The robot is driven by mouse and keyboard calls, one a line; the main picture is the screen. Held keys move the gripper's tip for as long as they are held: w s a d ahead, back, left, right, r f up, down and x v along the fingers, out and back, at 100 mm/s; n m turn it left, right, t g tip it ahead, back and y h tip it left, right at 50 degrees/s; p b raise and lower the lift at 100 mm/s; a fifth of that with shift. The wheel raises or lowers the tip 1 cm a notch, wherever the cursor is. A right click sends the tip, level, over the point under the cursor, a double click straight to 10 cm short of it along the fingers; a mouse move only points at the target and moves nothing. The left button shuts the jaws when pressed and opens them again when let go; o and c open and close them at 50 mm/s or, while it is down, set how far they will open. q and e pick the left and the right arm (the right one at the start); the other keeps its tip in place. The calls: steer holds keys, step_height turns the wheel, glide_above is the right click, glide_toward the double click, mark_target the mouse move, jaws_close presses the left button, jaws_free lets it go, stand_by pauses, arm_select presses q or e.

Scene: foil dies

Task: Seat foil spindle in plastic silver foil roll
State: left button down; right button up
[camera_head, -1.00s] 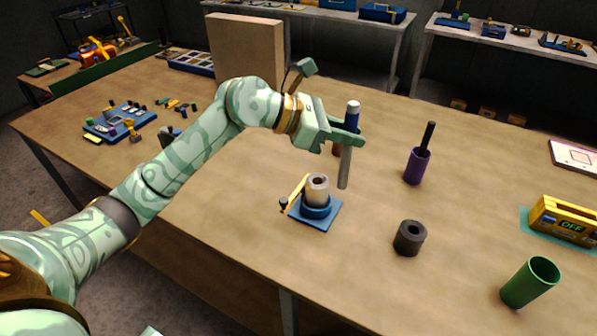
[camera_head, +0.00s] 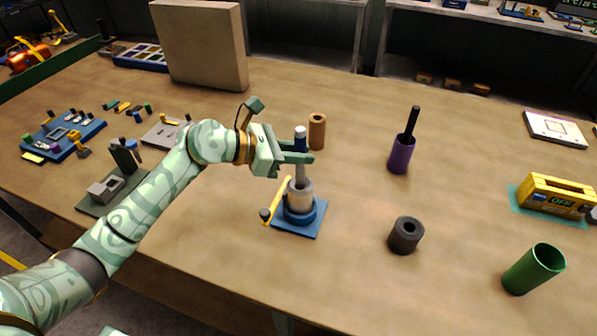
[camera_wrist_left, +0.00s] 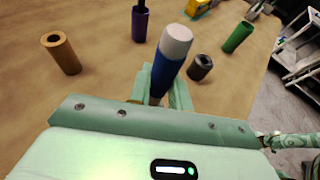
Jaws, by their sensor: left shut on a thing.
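My left gripper (camera_head: 303,157) is shut on the foil spindle (camera_head: 300,134), which has a blue grip, a pale cap and a grey shaft. It holds the spindle about upright, directly above the silver foil roll (camera_head: 300,196). The roll stands on a blue holder with a square base (camera_head: 311,226). The shaft's lower end meets the roll's top; I cannot tell how far it enters the bore. In the left wrist view the spindle (camera_wrist_left: 168,62) stands between the fingers, its cap toward the camera; the silver roll is hidden there. My right gripper is not in view.
A yellow-handled lever (camera_head: 278,199) stands beside the holder. A brown roll (camera_head: 317,132) is just behind the gripper. A dark roll (camera_head: 406,236), a purple cup (camera_head: 401,157) with a black rod, a green cup (camera_head: 533,270) and a yellow unit (camera_head: 551,195) stand right.

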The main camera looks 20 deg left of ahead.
mark_target(296, 169)
arm_select(q)
step_height(296, 169, down, 4)
steer(key=shift+s+f+b, duration=0.1)
steer(key=shift+f+b, duration=0.1)
steer(key=shift+b, duration=0.3)
steer(key=shift+f, duration=0.35)
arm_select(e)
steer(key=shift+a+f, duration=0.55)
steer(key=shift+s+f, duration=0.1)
arm_select(q)
steer(key=c, duration=1.3)
jaws_free()
steer(key=shift+f, duration=0.1)
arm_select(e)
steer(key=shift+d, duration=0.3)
